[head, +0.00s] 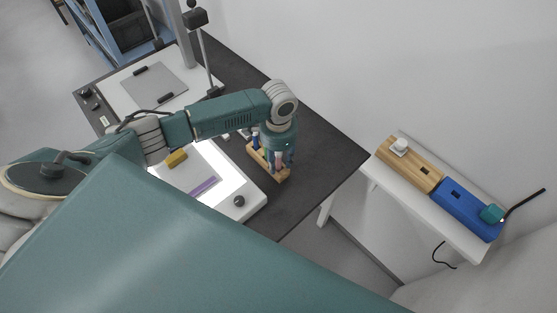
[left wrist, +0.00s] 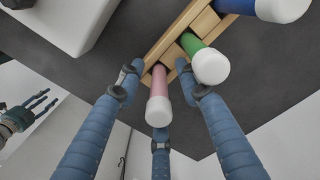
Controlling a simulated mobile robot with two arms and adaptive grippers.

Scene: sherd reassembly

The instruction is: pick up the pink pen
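The pink pen (left wrist: 158,98) stands at one end of a wooden holder (left wrist: 200,20), its white cap toward the camera in the left wrist view. My left gripper (left wrist: 157,95) is open, with its three blue fingers spread around the pink pen; I cannot tell whether any finger touches it. In the head view my left gripper (head: 279,157) points down over the wooden holder (head: 283,176) and hides the pink pen. My right gripper (left wrist: 38,104) shows small at the left of the left wrist view, its fingers apart and empty.
A green pen (left wrist: 205,58) and a blue pen (left wrist: 270,8) stand beside the pink one in the holder. A lit white panel (head: 232,186) with a purple strip (head: 203,187) lies left of the holder. The dark table (head: 325,158) is clear to the right.

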